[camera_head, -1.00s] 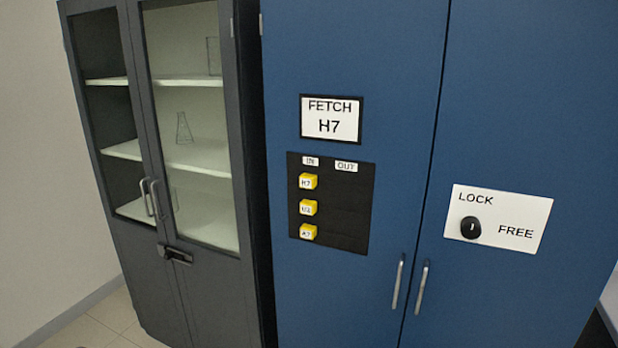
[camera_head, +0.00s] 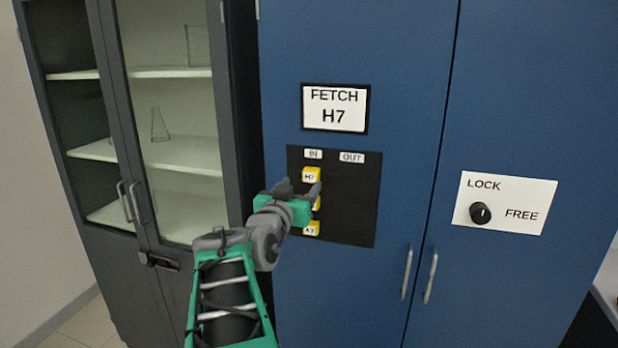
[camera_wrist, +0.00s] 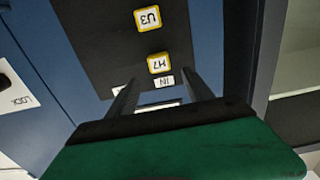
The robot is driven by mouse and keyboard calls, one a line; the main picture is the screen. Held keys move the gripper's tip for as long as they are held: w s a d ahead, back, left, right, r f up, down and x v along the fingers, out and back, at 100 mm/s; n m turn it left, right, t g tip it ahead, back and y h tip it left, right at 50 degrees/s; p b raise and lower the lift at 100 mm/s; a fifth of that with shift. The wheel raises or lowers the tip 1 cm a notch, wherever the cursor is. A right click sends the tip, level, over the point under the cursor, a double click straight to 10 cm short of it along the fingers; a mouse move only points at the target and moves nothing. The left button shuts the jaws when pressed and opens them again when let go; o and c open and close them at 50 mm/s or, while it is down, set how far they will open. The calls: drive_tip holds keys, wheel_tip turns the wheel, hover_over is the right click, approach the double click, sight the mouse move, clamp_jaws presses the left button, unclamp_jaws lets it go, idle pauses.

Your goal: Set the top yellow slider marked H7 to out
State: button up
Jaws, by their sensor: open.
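The top yellow slider H7 (camera_head: 311,175) sits at the left of the black panel (camera_head: 352,205), under the IN label (camera_head: 313,154). The OUT label (camera_head: 352,157) is to its right, with bare panel below. My gripper (camera_head: 299,187) is open and empty in front of the panel, just below and left of H7 in the head view. In the wrist view, upside down, H7 (camera_wrist: 159,63) shows beyond and between the two fingers (camera_wrist: 157,90), with no contact visible. The middle slider is mostly hidden by my gripper in the head view; it reads U3 (camera_wrist: 148,18) in the wrist view.
The bottom slider A7 (camera_head: 311,229) is also under IN. A sign (camera_head: 335,107) above reads FETCH H7. Right of the panel are two door handles (camera_head: 418,274) and a lock plate (camera_head: 506,203) with a black knob pointing up. A glass-door cabinet (camera_head: 130,150) stands left.

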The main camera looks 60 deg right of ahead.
sight(310, 174)
drive_tip(key=d+p, duration=0.1)
drive_tip(key=d, duration=0.1)
drive_tip(key=d+p, duration=0.1)
drive_tip(key=d, duration=0.1)
drive_tip(key=w+d, duration=0.1)
drive_tip(key=d, duration=0.2)
drive_tip(key=shift+r+p, duration=0.2)
drive_tip(key=shift+p, duration=0.2)
drive_tip(key=shift+d+f, duration=0.15)
drive_tip(key=shift+d, duration=0.2)
clamp_jaws()
